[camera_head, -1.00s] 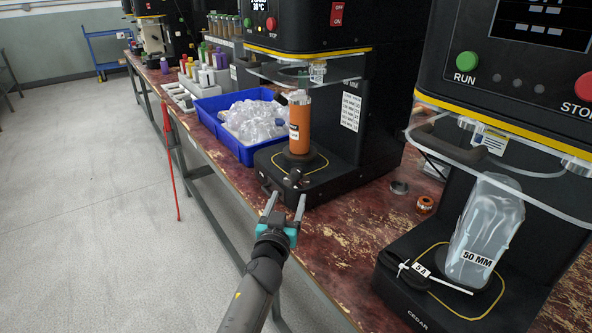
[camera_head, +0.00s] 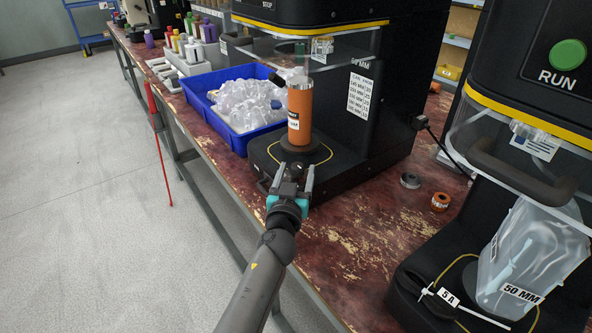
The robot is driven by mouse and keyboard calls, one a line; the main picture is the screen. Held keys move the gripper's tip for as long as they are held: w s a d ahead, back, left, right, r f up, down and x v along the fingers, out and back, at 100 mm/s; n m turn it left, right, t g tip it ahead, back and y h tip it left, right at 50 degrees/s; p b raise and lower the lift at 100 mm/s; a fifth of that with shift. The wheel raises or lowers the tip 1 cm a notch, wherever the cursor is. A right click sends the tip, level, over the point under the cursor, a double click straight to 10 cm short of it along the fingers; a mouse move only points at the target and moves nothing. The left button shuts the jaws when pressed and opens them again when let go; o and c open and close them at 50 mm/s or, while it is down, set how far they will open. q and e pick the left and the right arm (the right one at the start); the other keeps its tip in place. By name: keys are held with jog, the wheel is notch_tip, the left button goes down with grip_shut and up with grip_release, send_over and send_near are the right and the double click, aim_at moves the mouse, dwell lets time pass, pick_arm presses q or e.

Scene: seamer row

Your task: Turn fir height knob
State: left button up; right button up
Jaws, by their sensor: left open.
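The middle seamer carries an orange can (camera_head: 300,112) upright on its round plate. A small dark knob (camera_head: 298,170) is on the front of this machine's base. No machine name is readable on it, so I cannot confirm it is the fir one. My left gripper (camera_head: 296,172) is open at the base front. Its two grey fingers point at the machine and stand either side of the knob in the picture. I cannot tell whether they touch it. My right gripper is not in view.
A blue bin (camera_head: 233,138) of clear bags sits left of the seamer. Another seamer at right holds a clear 50 MM pouch (camera_head: 530,255). A red rod (camera_head: 158,140) leans at the bench's left.

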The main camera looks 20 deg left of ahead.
pick_arm(q)
jog(key=shift+c, duration=0.2)
jog(key=c, duration=1)
grip_shut()
